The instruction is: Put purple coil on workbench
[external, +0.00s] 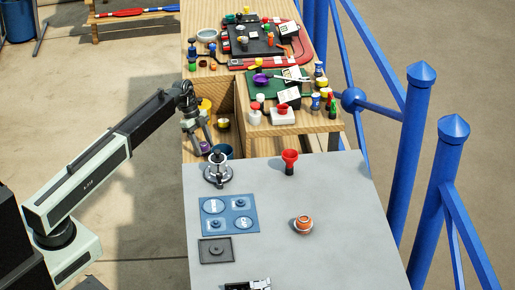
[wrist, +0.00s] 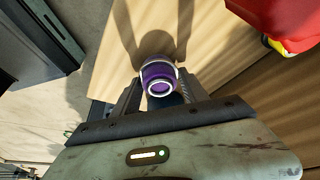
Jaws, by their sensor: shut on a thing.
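The purple coil (wrist: 157,80) shows in the wrist view as a small rounded purple thing with a pale ring at its near end. My gripper (external: 204,148) is shut on it, one finger on each side. In the external view only a small purple patch (external: 205,147) shows between the fingertips, over the lower level of the wooden bench (external: 240,111). A grey-topped table (external: 340,215) stands in front of the wooden bench. I cannot tell which of the two is the workbench.
The upper level is crowded around a green mat (external: 262,91). Blue posts (external: 407,150) stand right.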

